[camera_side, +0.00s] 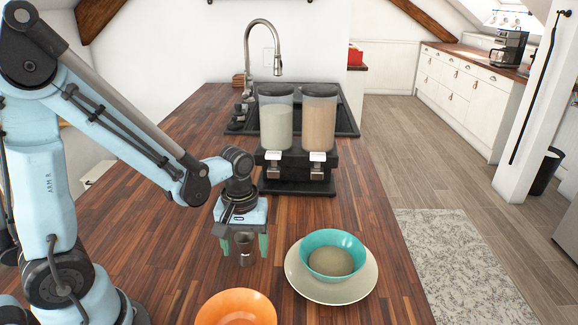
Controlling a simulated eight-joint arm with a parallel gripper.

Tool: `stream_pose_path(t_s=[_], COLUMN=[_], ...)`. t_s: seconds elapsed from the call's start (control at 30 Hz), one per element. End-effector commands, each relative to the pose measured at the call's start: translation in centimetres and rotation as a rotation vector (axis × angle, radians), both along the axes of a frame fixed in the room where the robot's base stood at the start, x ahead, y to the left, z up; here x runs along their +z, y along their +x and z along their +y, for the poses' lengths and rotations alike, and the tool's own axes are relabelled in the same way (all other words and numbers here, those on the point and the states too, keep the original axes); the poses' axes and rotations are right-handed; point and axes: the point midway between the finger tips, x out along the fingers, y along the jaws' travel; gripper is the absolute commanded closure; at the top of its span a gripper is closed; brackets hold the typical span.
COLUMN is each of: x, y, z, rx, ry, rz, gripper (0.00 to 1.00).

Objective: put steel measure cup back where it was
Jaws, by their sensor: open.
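The steel measure cup (245,249) is a small, dark grey metal cup, upright below my gripper (244,246). My gripper points down over the wooden counter (180,225), with one green finger on each side of the cup. The fingers are open, with a gap showing beside the cup. The cup's upper part is close under the gripper body. I cannot tell from this view whether its base touches the counter.
A teal bowl (331,240) with tan contents sits on a cream plate (305,289) to the right. An orange bowl (236,295) stands at the front. A two-hopper dispenser (297,160) stands behind, before the sink (347,122). The counter left of the cup is clear.

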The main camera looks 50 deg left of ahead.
Motion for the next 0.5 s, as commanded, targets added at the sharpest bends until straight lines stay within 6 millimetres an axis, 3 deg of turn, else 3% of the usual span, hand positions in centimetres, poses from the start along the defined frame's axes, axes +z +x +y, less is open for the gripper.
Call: stream_pose_path(t_s=[0.5], x=[6.5], y=[0.0], z=[0.0], rx=[0.0], ry=[0.0], rz=[0.0], gripper=[0.29])
